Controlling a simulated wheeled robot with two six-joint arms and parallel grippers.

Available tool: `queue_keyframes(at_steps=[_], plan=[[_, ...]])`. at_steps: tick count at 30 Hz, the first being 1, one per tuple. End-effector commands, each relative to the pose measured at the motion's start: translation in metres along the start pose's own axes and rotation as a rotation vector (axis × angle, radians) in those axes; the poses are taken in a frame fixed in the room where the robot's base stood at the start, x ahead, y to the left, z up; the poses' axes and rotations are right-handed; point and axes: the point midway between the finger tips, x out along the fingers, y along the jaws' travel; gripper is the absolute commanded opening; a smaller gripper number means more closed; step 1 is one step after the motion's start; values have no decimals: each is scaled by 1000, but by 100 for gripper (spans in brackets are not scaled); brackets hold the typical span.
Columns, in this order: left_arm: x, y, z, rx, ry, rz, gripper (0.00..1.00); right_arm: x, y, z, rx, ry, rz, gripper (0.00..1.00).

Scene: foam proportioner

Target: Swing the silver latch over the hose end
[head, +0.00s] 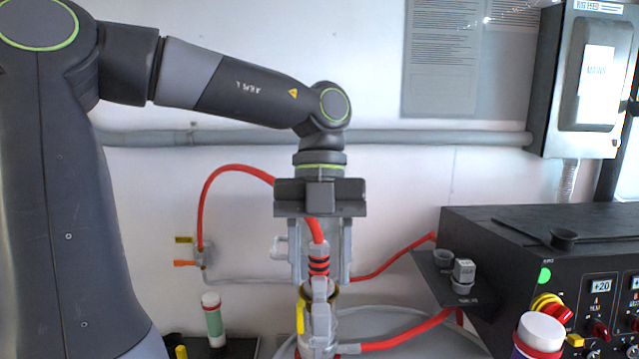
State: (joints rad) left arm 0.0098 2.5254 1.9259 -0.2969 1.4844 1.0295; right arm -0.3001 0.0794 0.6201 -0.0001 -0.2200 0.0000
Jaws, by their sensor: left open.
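The red hose end (318,262) with black bands stands upright above a silver fitting with a brass-coloured ring (333,292). A grey-silver piece that looks like the latch (321,312) stands in front of the fitting, its top near the lower hose end. I cannot tell whether it touches the hose. A yellow lever (300,317) is at the fitting's left. My left gripper (321,277) points down, open, one finger on each side of the hose end in this view. Contact with the hose is not clear. My right gripper is not in view.
A black control box (490,240) with knobs and a small shelf stands at right. Red hose loops behind my gripper; a grey pipe (420,138) crosses the wall.

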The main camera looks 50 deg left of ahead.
Motion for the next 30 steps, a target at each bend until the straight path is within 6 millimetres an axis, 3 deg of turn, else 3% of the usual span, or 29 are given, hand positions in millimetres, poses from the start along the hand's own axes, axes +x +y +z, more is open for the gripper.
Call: queue_keyframes(at_steps=[4,6,18,30], plan=[[-28,-1,1,-2,-4,-2,44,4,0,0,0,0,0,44],[-45,0,-2,-2,1,0,44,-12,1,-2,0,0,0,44],[-98,0,-2,-1,0,1,44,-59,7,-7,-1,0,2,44],[-116,0,0,0,0,1,44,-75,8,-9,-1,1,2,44]])
